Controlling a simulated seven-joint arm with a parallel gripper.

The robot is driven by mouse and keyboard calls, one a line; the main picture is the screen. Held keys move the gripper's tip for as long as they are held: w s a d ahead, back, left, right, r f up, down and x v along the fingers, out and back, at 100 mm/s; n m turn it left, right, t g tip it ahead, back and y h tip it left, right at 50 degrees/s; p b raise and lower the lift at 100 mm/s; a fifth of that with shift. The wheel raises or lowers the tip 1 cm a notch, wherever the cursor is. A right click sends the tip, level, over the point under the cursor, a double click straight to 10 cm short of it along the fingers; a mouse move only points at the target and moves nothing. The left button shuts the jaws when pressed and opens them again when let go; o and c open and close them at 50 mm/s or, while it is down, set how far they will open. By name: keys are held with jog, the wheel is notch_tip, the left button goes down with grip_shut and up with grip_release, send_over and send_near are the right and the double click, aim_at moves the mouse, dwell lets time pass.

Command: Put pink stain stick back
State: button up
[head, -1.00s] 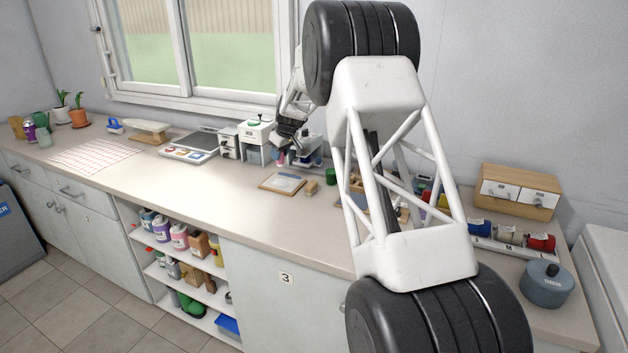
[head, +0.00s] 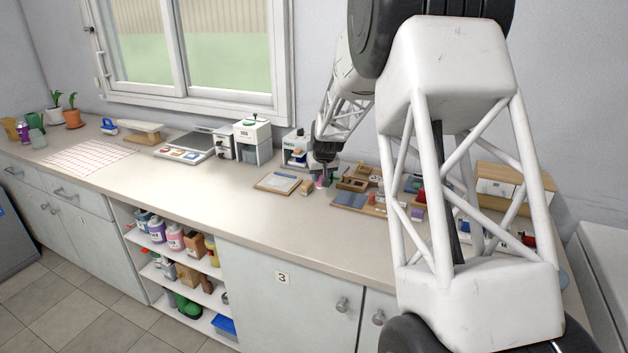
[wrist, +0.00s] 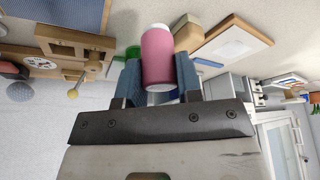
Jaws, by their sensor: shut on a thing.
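The pink stain stick (wrist: 158,55) is a small pink cylinder with a pale end, held between the blue-grey fingers of my gripper (wrist: 158,72) in the wrist view. In the head view my gripper (head: 322,178) hangs just above the counter, and a bit of the pink stick (head: 320,184) shows below it. My gripper is between a small wooden block on its left and a wooden holder (head: 357,177) on its right. I cannot tell whether the stick touches the counter.
A framed board (head: 278,182) and a small wooden block (head: 306,187) lie left of my gripper. A blue mat (head: 350,201) lies to the right. White devices (head: 253,140) stand along the wall. The counter's left front is clear.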

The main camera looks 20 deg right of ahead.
dwell(0.4)
jog(key=w+d, duration=0.1)
jog(key=w, duration=0.4)
jog(key=w+d+f, duration=0.1)
jog(key=w, duration=0.4)
jog(key=w+d, duration=0.1)
jog(key=w, duration=0.4)
jog(key=shift+w+d+f, duration=0.2)
jog(key=shift+w+d, duration=0.1)
jog(key=shift+d, duration=0.05)
jog(key=shift+f, duration=1.75)
jog(key=shift+f, duration=0.2)
jog(key=o, duration=0.9)
jog(key=shift+o, duration=0.2)
jog(key=shift+r, duration=0.2)
jog(key=v, duration=1.2)
